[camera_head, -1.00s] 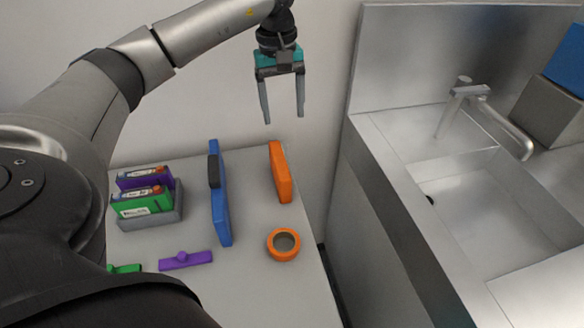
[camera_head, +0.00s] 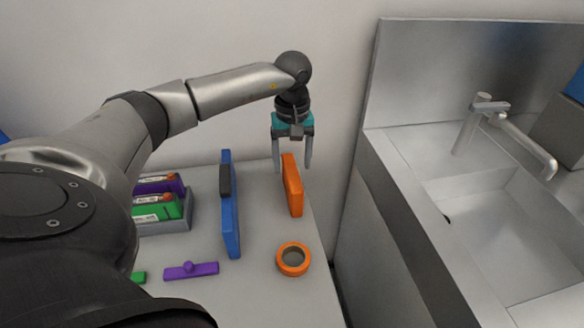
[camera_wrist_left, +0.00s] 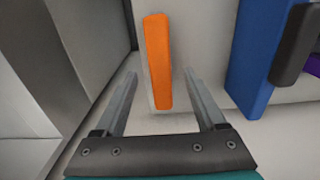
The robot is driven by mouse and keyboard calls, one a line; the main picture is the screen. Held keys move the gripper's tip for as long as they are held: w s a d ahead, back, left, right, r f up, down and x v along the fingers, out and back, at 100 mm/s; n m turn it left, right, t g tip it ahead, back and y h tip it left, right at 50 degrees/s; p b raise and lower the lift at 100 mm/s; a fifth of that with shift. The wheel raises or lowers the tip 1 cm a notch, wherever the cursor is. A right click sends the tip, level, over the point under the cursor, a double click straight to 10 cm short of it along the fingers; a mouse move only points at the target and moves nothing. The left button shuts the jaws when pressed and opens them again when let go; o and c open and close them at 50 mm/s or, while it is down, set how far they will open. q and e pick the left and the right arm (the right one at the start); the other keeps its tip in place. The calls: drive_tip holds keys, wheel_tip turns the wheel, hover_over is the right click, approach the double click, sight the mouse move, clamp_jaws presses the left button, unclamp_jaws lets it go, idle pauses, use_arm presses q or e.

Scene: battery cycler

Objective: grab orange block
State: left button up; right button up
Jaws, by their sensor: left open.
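The orange block (camera_head: 292,186) stands upright on its narrow edge near the table's right side in the head view. My left gripper (camera_head: 293,170) is open above the far end of the block, with one finger on either side of it as seen in the head view. In the left wrist view, the orange block (camera_wrist_left: 158,62) runs lengthwise between the two open fingers (camera_wrist_left: 160,75) and extends ahead of their tips. The gap between the fingers is empty of any held thing. My right gripper is not in view.
A blue panel (camera_head: 230,215) with a dark handle stands left of the block. An orange ring (camera_head: 293,259) lies in front. A grey tray (camera_head: 186,222) with green and purple boxes and a purple piece (camera_head: 190,271) lie further left. A metal sink (camera_head: 500,215) is at right.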

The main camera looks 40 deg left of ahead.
sight(292, 171)
use_arm(q)
wheel_tip(292, 171, down, 4)
drive_tip(key=shift+a+r+b, duration=0.1)
drive_tip(key=shift+b, duration=0.2)
drive_tip(key=shift+c, duration=0.4)
clamp_jaws()
